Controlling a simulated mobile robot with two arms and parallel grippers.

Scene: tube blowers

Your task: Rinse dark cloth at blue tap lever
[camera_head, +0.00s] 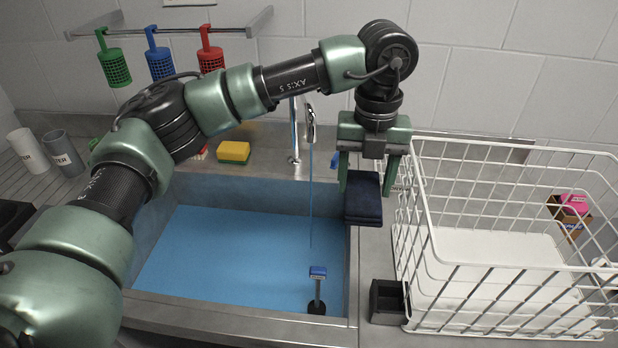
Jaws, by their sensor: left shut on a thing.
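My left gripper (367,184) is shut on a folded dark navy cloth (363,208). It holds the cloth over the sink's right rim, right of the water stream. A chrome tap (311,122) stands behind the sink, and a thin blue stream (311,190) falls from its spout into the sink (230,250). A small blue piece (335,160), perhaps the blue tap lever, shows behind my left gripper's finger and is mostly hidden. The cloth is apart from the stream. My right gripper is not in view.
A white wire basket (480,165) stands right of the sink, close to the cloth. A blue-topped post (318,272) stands in the sink. A yellow sponge (233,152) lies on the back ledge. Green, blue and red strainers (160,64) hang from a rail. Two cups (62,153) stand at left.

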